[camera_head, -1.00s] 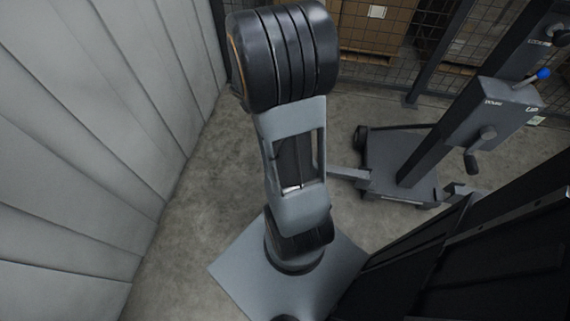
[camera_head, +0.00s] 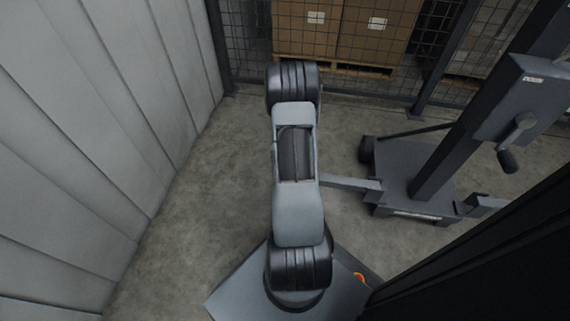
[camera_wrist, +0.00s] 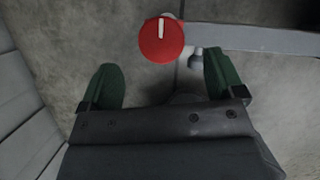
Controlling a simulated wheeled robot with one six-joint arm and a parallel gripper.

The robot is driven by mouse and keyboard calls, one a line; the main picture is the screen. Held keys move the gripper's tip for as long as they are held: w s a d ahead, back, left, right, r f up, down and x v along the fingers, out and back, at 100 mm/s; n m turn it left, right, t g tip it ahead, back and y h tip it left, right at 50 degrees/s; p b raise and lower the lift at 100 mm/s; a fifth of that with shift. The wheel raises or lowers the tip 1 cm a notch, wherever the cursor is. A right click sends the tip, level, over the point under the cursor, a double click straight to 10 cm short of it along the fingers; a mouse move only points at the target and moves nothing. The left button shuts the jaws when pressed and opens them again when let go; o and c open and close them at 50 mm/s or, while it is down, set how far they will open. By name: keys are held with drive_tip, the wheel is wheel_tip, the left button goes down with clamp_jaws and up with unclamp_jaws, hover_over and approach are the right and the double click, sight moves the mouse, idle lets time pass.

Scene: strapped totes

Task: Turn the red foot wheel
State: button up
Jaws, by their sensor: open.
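The red foot wheel (camera_wrist: 161,40) shows in the wrist view as a round red disc with a white bar mark. It sits beside the end of a grey beam (camera_wrist: 255,38). My gripper (camera_wrist: 163,82) is open, its two green fingers spread apart below the wheel in the picture. The wheel lies beyond the fingertips and nearer the right finger; nothing is between the fingers. In the head view the wheel is not visible; my arm covers part of the floor there, and the grey leg (camera_head: 352,184) of the lift cart (camera_head: 415,185) runs towards it.
A pale panelled wall (camera_head: 90,130) stands at the left. A wire mesh fence (camera_head: 245,50) with cardboard boxes (camera_head: 345,30) behind it closes the back. The lift cart's mast with a crank (camera_head: 515,140) rises at the right. Bare concrete floor lies between the wall and my arm.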

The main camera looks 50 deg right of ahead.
drive_tip(key=b+x, duration=0.2)
drive_tip(key=x, duration=0.4)
drive_tip(key=shift+d+f, duration=0.15)
drive_tip(key=shift+f, duration=0.2)
drive_tip(key=shift+c, duration=0.3)
drive_tip(key=c, duration=0.9)
drive_tip(key=shift+o, duration=0.2)
